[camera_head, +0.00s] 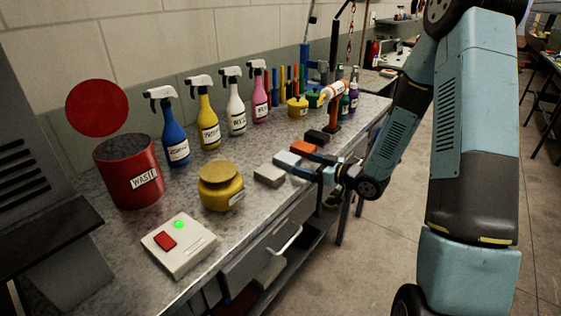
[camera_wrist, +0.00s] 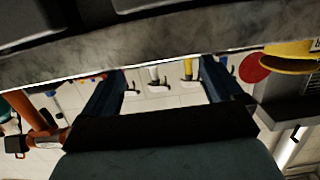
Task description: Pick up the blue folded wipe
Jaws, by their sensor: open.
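A pale bluish folded block (camera_head: 287,159), which looks like the blue folded wipe, lies on the grey workbench (camera_head: 240,250) in the head view. It is in a row between a grey block (camera_head: 268,176) and an orange block (camera_head: 303,147). My gripper (camera_head: 294,160) is over the bench's front edge with its fingers around or just above the pale block; I cannot tell which. The fingers partly hide it. In the wrist view my gripper (camera_wrist: 162,70) has two dark blue fingers spread wide. I cannot make out the wipe between them.
A black block (camera_head: 317,137) and an orange stand (camera_head: 335,110) are behind my gripper. A yellow pot (camera_head: 221,188), a red waste bin (camera_head: 127,172) and a white button box (camera_head: 178,245) stand to the left. Several spray bottles (camera_head: 208,125) line the wall.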

